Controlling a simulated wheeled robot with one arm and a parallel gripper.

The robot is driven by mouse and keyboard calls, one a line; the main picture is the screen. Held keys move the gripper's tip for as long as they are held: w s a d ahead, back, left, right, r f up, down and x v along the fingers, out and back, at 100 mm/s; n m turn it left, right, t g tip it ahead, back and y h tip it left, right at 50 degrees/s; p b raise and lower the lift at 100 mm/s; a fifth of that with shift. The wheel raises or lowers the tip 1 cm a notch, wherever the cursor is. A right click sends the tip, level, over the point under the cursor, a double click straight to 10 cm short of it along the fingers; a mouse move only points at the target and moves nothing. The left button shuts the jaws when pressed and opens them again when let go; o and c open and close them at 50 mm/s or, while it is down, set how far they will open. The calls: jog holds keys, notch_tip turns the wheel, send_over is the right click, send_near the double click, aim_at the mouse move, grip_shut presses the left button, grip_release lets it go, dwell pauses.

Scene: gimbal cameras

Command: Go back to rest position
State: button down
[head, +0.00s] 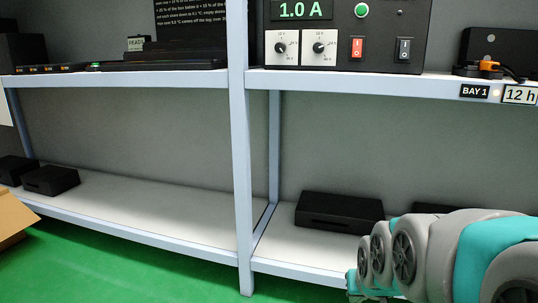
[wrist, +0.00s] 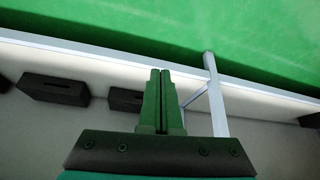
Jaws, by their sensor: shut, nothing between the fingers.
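My gripper (wrist: 160,72) shows in the wrist view with its two dark green fingers together and nothing between them. It is in front of the shelf rack, with the lower shelf (wrist: 270,98) and the green floor (wrist: 110,20) behind it. In the head view my grey and teal arm reaches in at the lower right. The fingers themselves cannot be made out there.
The rack's upright post (head: 242,170) stands mid-view. The lower shelf carries black boxes (head: 340,212). The upper shelf holds a power unit (head: 340,35) with dials and switches. An open cardboard box (head: 15,222) sits at left. Green floor (head: 110,270) is clear in front.

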jog(key=s+a+f+n+g, duration=0.15)
jog(key=s+g, duration=0.25)
jog(key=s, duration=0.7)
jog(key=s+a+f+m+g, duration=0.1)
jog(key=s+f+g, duration=0.2)
jog(key=s, duration=0.8)
notch_tip(320, 180, up, 12)
jog(key=p, duration=1.2)
jog(key=shift+s+a+g+y, duration=0.2)
jog(key=shift+s+g+y, duration=0.1)
jog(key=shift+s, duration=0.05)
jog(key=shift+n, duration=0.25)
